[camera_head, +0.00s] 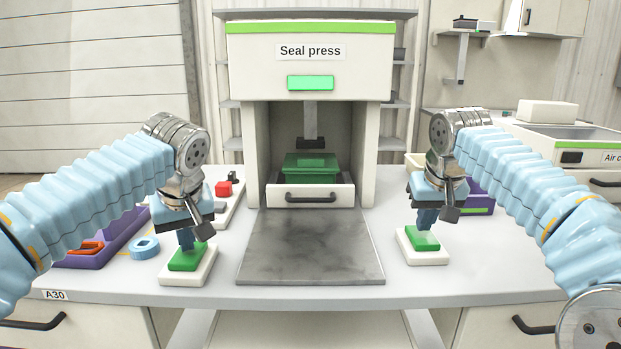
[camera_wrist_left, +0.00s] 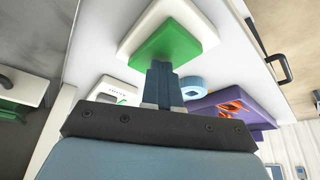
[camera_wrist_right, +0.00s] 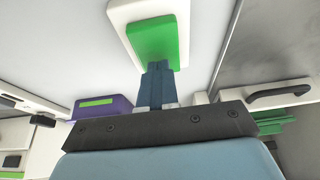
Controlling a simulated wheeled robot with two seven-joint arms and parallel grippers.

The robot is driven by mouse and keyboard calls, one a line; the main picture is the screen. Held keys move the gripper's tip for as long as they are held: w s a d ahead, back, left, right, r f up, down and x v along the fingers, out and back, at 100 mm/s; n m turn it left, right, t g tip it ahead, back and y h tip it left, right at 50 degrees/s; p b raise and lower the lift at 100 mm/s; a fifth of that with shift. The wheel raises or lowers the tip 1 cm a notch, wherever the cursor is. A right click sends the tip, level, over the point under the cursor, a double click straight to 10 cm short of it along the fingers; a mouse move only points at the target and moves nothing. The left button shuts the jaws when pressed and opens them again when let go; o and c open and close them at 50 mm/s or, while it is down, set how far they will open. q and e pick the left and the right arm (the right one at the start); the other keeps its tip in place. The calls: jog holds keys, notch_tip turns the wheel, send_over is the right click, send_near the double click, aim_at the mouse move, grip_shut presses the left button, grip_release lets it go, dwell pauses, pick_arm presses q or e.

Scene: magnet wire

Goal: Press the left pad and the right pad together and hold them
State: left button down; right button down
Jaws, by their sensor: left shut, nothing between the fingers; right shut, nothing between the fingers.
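The left pad (camera_head: 186,261) is a green block on a white base, on the bench left of the metal plate. My left gripper (camera_head: 187,244) is shut and points down at it. In the left wrist view its fingertips (camera_wrist_left: 161,66) overlap the near edge of the green pad (camera_wrist_left: 168,42). The right pad (camera_head: 424,241) is a like green block on a white base, right of the plate. My right gripper (camera_head: 426,226) is shut, with its tips (camera_wrist_right: 156,68) over the near part of the green pad (camera_wrist_right: 158,38). Whether either tip touches cannot be told surely.
The seal press (camera_head: 310,60) stands at the back, with a green tray (camera_head: 310,167) inside above a drawer. A grey metal plate (camera_head: 310,250) lies between the pads. Purple trays (camera_head: 110,240) (camera_head: 481,200), a blue ring (camera_head: 145,248) and a red button (camera_head: 223,188) stand nearby.

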jog(key=shift+f, duration=0.35)
pick_arm(q)
jog(key=shift+f, duration=0.35)
pick_arm(e)
jog(key=shift+f, duration=0.3)
dwell(1.2)
